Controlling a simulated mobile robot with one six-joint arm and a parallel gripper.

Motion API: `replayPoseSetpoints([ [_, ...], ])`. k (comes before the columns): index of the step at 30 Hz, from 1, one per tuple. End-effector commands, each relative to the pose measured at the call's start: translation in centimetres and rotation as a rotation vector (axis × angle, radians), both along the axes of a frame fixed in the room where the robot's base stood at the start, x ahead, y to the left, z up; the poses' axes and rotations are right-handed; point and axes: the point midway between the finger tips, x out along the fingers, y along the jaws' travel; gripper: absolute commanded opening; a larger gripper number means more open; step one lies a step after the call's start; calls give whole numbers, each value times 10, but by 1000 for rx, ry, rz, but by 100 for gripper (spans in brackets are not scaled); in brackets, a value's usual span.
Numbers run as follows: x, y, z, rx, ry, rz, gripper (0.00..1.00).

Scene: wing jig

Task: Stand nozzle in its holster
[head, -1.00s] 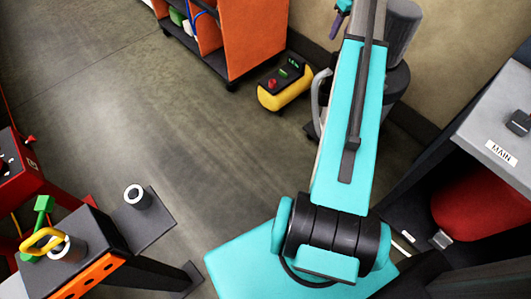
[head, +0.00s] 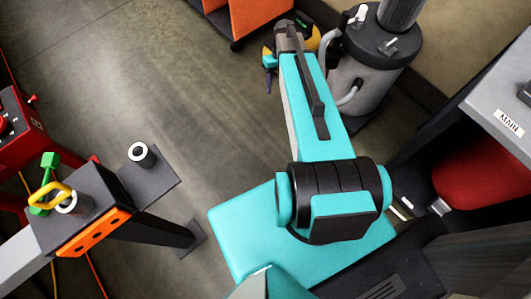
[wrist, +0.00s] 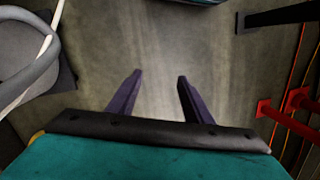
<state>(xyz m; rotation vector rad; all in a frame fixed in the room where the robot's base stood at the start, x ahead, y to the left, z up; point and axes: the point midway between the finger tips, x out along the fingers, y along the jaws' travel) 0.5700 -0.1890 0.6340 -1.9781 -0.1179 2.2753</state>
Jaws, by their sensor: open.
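My gripper (head: 268,76) hangs over open floor in the upper middle of the head view. Its two purple fingers are apart and empty in the wrist view (wrist: 160,80). A dark stand (head: 160,178) at the left of the head view carries an upright cup with a pale rim (head: 140,153). I cannot tell for sure which thing is the nozzle or which is the holster.
A grey canister (head: 365,70) with a hose stands right of my gripper. An orange cabinet (head: 262,15) is at the top. A grey bench marked MAIN (head: 490,100) is at the right, above a red rounded body (head: 470,180). A red unit (head: 15,130) is far left. The middle floor is clear.

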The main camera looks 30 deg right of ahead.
Motion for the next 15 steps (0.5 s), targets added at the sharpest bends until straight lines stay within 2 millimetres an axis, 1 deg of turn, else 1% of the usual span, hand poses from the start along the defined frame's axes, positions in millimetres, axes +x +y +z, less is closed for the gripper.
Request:
replayPoseSetpoints([
  [1,-14,18,-12,2,23,7,46],
  [5,-43,53,-40,-4,74,14,46],
  [6,-53,63,-48,-7,91,17,46],
  [11,-94,101,-77,-21,152,28,46],
  [15,-134,129,-98,-38,205,39,46],
])
